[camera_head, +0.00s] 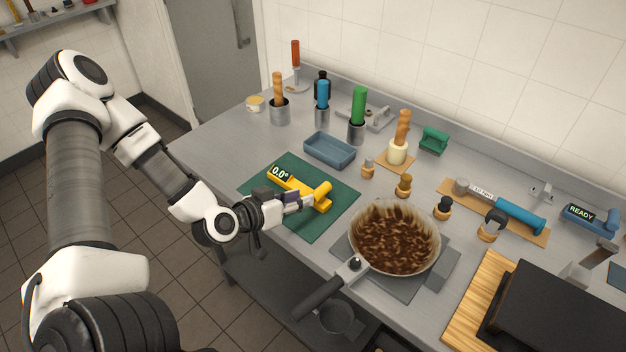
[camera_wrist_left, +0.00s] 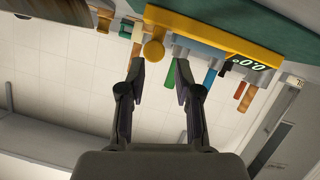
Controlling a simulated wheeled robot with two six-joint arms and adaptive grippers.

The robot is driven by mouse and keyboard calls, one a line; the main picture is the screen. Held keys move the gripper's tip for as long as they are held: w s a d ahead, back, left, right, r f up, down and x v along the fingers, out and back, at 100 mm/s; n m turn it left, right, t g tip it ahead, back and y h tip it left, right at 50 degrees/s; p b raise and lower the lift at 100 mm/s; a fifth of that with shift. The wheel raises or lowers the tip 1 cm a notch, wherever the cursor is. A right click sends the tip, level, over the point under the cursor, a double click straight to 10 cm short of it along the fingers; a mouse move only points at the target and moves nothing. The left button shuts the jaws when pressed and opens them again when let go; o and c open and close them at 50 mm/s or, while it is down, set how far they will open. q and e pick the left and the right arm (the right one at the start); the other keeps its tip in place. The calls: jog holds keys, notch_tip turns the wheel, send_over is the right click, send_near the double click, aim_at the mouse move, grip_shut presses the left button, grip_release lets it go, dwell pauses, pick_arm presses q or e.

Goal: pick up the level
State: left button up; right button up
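The level is a yellow tool (camera_head: 297,187) with a small display reading 0.0°, lying on a dark green mat (camera_head: 309,224) on the counter. My left gripper (camera_head: 300,199) is at the near side of the level and overlaps part of it in the head view. In the left wrist view, the gripper (camera_wrist_left: 160,72) is open with nothing between its fingers. My right gripper is not in view.
A pan of brown contents (camera_head: 394,238) stands right of the mat, its handle toward the front edge. A blue tray (camera_head: 329,150) and several upright handled tools stand behind. A black box (camera_head: 560,310) on a wooden board fills the lower right.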

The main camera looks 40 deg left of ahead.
aim_at(318, 195)
pick_arm(q)
jog(key=shift+w+d+f, duration=0.2)
jog(key=shift+w+f, duration=0.1)
jog(key=shift+w+d+r+b, duration=0.1)
jog(key=shift+d+b, duration=0.15)
jog(key=shift+b, duration=0.15)
jog(key=x, duration=0.5)
jog(key=shift+w, duration=0.15)
grip_shut()
